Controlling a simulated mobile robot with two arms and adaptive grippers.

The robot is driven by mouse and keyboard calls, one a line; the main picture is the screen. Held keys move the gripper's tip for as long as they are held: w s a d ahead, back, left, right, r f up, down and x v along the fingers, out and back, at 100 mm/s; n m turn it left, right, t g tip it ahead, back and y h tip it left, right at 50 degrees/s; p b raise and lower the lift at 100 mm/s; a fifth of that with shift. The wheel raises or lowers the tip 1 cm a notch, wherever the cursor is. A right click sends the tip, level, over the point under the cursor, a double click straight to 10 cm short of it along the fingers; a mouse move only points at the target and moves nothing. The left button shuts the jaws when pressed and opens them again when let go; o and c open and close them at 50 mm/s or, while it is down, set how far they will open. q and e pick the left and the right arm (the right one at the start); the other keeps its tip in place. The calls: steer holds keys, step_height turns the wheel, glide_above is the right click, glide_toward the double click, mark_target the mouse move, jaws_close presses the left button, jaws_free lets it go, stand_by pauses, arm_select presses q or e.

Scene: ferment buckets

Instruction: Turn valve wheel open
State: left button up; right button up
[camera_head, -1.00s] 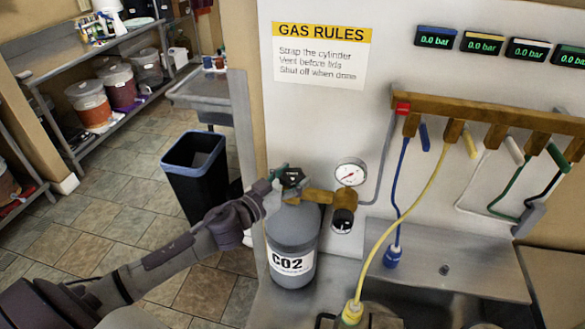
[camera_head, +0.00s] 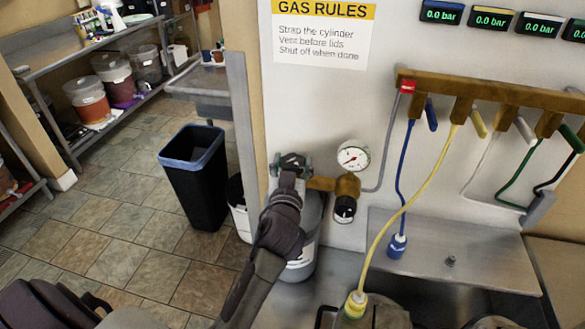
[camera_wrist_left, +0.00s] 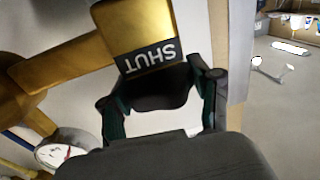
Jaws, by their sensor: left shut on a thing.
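The dark valve wheel (camera_wrist_left: 160,92) sits between the two fingers of my left gripper (camera_wrist_left: 162,95) in the left wrist view. The gripper is shut on it. A plate reading SHUT (camera_wrist_left: 146,58), upside down, lies beside the wheel on the brass valve body (camera_wrist_left: 135,22). In the head view my left gripper (camera_head: 291,166) is at the top of the grey CO2 cylinder (camera_head: 311,225). The gripper and arm hide most of the wheel and much of the cylinder there. My right gripper is not in view.
A brass regulator with a gauge (camera_head: 353,155) is right of the valve. A brass manifold (camera_head: 490,92) with hoses hangs on the wall; the displays (camera_head: 440,12) read 0.0 bar. A black bin (camera_head: 195,175) stands left.

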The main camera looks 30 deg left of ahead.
arm_select(q)
steer(key=shift+r, duration=0.15)
steer(key=o, duration=1.2)
steer(key=shift+c, duration=0.2)
steer(key=v, duration=0.7)
steer(key=shift+s, duration=0.25)
